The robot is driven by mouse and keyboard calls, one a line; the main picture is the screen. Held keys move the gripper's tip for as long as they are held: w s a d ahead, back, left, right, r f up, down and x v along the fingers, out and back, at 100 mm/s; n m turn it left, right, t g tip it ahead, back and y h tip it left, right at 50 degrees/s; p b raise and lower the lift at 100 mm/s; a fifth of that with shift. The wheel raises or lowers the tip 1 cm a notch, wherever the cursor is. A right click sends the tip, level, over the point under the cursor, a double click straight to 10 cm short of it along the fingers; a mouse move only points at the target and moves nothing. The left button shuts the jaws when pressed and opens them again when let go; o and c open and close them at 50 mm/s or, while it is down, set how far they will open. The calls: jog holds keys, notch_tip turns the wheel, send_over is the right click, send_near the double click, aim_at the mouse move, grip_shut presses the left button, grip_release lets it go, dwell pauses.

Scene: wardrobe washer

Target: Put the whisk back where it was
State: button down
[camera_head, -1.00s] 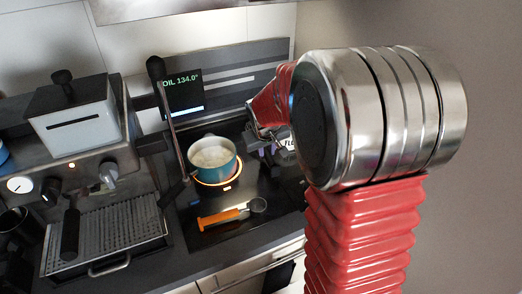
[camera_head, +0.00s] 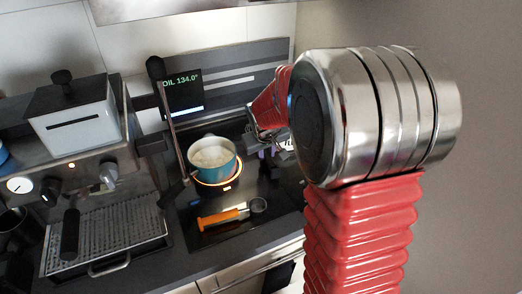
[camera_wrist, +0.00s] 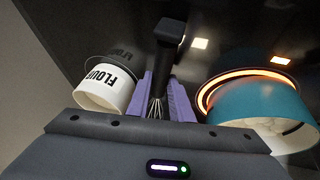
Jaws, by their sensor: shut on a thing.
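The whisk (camera_wrist: 156,106) shows in the wrist view between the two purple fingers of my gripper (camera_wrist: 165,101). Its thin wires show low between the fingers, and a dark handle-like bar (camera_wrist: 168,42) extends beyond them, ending in a squarish block. My gripper is shut on the whisk. In the head view my gripper (camera_head: 272,146) is right of the pot, partly hidden behind my arm; the whisk is not clear there.
A teal pot (camera_head: 222,167) with pale contents stands on a glowing burner (camera_head: 220,187). A white flour container (camera_wrist: 98,92) is left of the fingers in the wrist view. An orange-handled tool (camera_head: 221,219) lies in front of the pot. A coffee machine (camera_head: 85,180) stands at left.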

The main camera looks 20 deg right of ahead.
jog(key=shift+f, duration=0.2)
jog(key=c, duration=1.5)
grip_release()
jog(key=shift+o, duration=0.3)
jog(key=shift+o, duration=1.3)
notch_tip(320, 180, up, 10)
jog(key=shift+f, duration=0.1)
